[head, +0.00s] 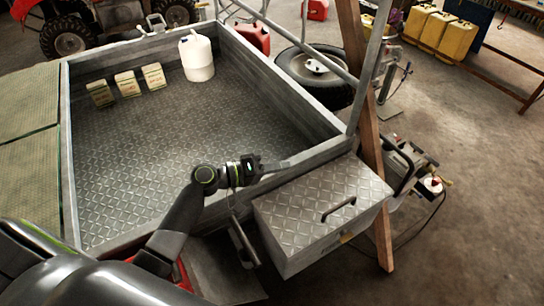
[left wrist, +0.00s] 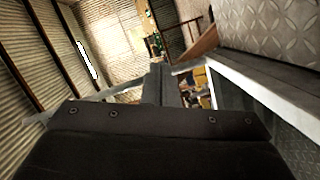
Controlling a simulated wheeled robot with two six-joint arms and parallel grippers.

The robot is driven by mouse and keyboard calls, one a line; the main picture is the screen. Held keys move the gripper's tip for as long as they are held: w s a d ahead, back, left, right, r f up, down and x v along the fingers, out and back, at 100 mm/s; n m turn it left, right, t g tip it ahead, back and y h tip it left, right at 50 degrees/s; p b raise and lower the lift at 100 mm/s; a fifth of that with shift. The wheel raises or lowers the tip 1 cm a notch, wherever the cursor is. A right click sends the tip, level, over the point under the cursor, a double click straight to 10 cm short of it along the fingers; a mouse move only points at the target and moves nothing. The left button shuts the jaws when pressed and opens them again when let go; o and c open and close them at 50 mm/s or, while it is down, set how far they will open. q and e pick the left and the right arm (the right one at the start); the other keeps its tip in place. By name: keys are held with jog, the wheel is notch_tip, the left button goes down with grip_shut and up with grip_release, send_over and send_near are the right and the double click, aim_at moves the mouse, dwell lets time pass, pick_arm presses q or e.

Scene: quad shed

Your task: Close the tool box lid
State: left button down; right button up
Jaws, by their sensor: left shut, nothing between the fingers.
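The tool box (head: 310,256) is a grey metal box beside the trailer's near right corner. Its diamond-plate lid (head: 300,208) lies flat over the top, with a dark handle (head: 338,208) near the right side. I see no clear gap under the lid from here. My left gripper (head: 287,164) is shut and empty, above the trailer rail just behind the lid's far left corner, with no clear contact. In the left wrist view its fingers (left wrist: 158,82) are together. A diamond-plate surface (left wrist: 270,32) fills the upper right there. My right gripper is not in view.
The trailer bed (head: 150,160) holds a white jug (head: 197,58) and three small boxes (head: 126,83). A wooden post (head: 372,150) leans close behind the tool box. A small machine (head: 412,170) stands to its right. Open concrete floor (head: 470,220) lies further right.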

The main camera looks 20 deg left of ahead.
pick_arm(q)
jog(key=shift+s+d+f+m, duration=0.35)
jog(key=shift+s+d+m, duration=0.2)
jog(key=shift+d, duration=0.15)
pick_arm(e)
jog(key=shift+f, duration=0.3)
pick_arm(q)
jog(key=shift+r, duration=0.1)
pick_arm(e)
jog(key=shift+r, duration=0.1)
